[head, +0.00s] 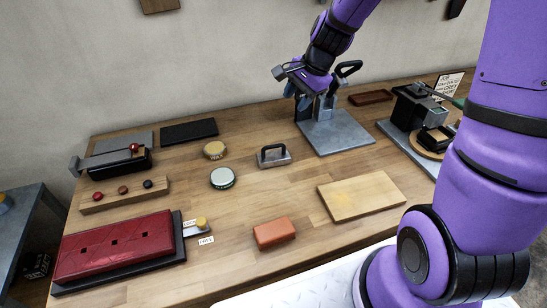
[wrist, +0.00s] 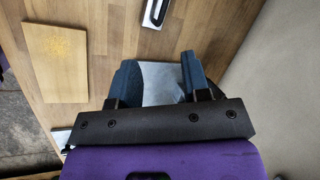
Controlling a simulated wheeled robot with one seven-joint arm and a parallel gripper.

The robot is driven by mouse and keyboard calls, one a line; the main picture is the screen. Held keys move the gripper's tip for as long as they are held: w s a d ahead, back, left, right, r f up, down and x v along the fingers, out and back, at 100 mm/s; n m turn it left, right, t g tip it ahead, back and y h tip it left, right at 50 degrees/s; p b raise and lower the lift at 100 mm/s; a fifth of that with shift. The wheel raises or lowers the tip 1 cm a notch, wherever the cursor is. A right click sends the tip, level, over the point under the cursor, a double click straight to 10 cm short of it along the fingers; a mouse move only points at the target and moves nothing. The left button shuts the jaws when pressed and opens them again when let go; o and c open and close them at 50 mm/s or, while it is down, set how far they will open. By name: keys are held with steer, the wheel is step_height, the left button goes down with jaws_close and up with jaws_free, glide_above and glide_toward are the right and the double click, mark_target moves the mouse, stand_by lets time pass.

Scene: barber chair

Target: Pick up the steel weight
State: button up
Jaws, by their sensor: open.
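The steel weight (head: 273,155) looks to be the low grey metal block with a black loop handle, standing upright near the middle of the wooden bench. Part of it shows at the top edge of the wrist view (wrist: 154,14). My gripper (head: 300,96) is raised over the back of the bench, to the right of and behind the weight, in front of a grey press. In the wrist view my gripper (wrist: 159,68) has its two blue fingers apart with nothing held between them. The weight is clear of the fingers.
The press has a grey base plate (head: 335,133). A tan board (head: 361,196), an orange block (head: 273,232), a green-white round tin (head: 222,178) and a brown-topped tin (head: 214,150) surround the weight. A red padded case (head: 115,247) lies front left. Bare wood surrounds the weight.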

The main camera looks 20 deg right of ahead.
mark_target(274, 146)
steer(key=shift+w+a+f+m+y, duration=0.2)
steer(key=shift+w+a+f+m, duration=0.65)
steer(key=shift+f, duration=2.75)
steer(key=shift+w+a+f+m+y, duration=0.3)
steer(key=shift+w+f+m, duration=1.05)
steer(key=shift+f, duration=2.25)
steer(key=shift+w+a+f+m+y, duration=0.1)
steer(key=shift+w+a+f+m, duration=0.95)
steer(key=shift+f, duration=2.55)
steer(key=shift+w+d+n, duration=0.35)
steer(key=shift+d, duration=0.05)
jaws_close()
